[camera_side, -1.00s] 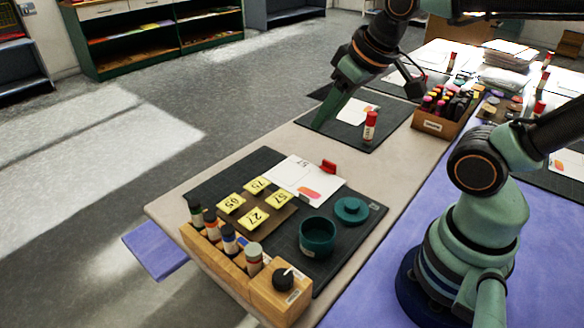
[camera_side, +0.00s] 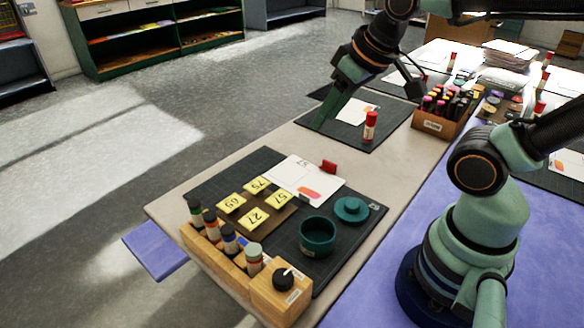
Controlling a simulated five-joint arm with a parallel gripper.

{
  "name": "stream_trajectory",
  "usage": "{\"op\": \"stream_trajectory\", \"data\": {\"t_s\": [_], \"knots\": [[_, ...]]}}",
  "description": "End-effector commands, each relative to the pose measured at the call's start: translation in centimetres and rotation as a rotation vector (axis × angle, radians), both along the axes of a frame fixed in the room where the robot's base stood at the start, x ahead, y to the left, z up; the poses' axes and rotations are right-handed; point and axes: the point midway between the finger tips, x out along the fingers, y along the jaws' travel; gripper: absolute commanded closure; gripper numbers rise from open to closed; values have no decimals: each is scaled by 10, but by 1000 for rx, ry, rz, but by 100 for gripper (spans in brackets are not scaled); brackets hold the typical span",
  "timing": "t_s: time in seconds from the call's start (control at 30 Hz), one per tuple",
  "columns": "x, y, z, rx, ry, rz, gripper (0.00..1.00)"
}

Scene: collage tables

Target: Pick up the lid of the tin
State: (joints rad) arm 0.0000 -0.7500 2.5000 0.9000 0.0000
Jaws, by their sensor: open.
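The teal lid (camera_side: 351,210) with a small knob lies flat on the dark cutting mat (camera_side: 345,262), near the mat's right corner. The open teal tin (camera_side: 317,237) stands upright on the same mat, just in front and to the left of the lid. My gripper (camera_side: 330,110) is raised above the table, beyond the lid and toward the top of the view. Its green fingers point down and to the left. It is open and holds nothing, well apart from the lid and the tin.
Yellow number cards (camera_side: 256,186) lie on a brown board left of the tin. A wooden rack (camera_side: 232,265) of bottles edges the mat's front left. A glue stick (camera_side: 370,126) stands near my gripper.

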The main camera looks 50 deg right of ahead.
Motion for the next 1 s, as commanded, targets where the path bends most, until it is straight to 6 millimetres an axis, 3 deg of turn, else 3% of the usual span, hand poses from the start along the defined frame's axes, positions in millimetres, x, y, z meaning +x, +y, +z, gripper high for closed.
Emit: {"op": "stream_trajectory", "data": {"t_s": [0.03, 0.07, 0.1, 0.4, 0.53, 0.67, 1.0], "knots": [[0, 0, 0, 0, 0, 0, 37], [0, 0, 0, 0, 0, 0, 26], [0, 0, 0, 0, 0, 0, 21], [0, 0, -1, -5, 3, 7, 21], [-1, -4, -8, -53, 33, 88, 21], [-4, -13, -23, -154, 99, 285, 21], [-20, -37, -69, -371, 288, 974, 21]]}}
